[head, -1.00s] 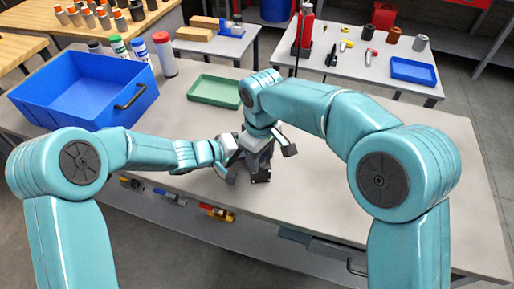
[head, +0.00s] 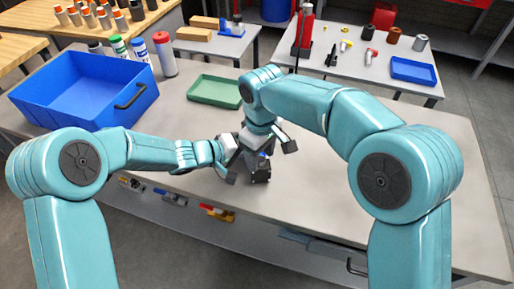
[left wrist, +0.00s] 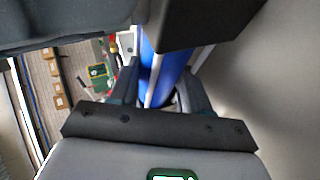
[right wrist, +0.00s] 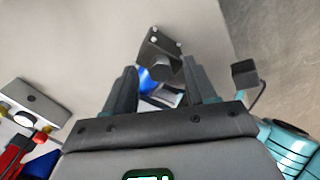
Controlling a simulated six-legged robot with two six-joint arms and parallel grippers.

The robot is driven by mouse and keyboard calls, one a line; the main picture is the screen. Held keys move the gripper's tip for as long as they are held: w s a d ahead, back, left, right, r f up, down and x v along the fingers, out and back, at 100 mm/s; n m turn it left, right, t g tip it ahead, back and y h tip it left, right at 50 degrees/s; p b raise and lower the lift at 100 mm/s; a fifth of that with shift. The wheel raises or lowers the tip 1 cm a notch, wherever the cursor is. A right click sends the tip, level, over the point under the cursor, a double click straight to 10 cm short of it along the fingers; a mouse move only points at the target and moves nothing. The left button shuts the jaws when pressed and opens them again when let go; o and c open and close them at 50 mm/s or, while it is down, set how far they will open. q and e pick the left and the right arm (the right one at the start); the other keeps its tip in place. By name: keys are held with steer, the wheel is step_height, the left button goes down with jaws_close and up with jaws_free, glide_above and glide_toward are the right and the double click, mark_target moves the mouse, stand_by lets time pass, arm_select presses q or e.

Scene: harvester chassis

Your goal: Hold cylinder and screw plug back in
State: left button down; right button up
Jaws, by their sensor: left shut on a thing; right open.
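A blue cylinder (left wrist: 172,72) stands between the fingers of my left gripper (left wrist: 158,80) in the left wrist view, and this gripper is shut on it. In the right wrist view blue (right wrist: 146,80) and a silvery end (right wrist: 165,97) lie between the fingers of my right gripper (right wrist: 162,88), which is open. The right gripper points down at the cylinder from above in the head view. I cannot make out the plug for certain.
A dark bolted stand (right wrist: 158,48) is close beyond the right fingers. On the bench (head: 380,200) are a blue bin (head: 55,113) and a green tray (head: 213,91). The bench's right part is clear.

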step_height(320, 180, up, 11)
stand_by(0.3)
steer(key=shift+r, duration=0.1)
arm_select(q)
steer(key=shift+c, duration=2.2)
jaws_free()
steer(key=shift+s+f, duration=0.1)
steer(key=shift+a, duration=0.1)
steer(key=shift+s+a, duration=0.15)
steer(key=shift+a, duration=0.1)
steer(key=p+v, duration=0.2)
steer(key=v, duration=1.3)
steer(key=shift+a+r+p, duration=0.2)
steer(key=shift+r+p, duration=0.15)
steer(key=shift+r, duration=0.05)
arm_select(e)
step_height(320, 180, up, 3)
steer(key=shift+f, duration=0.2)
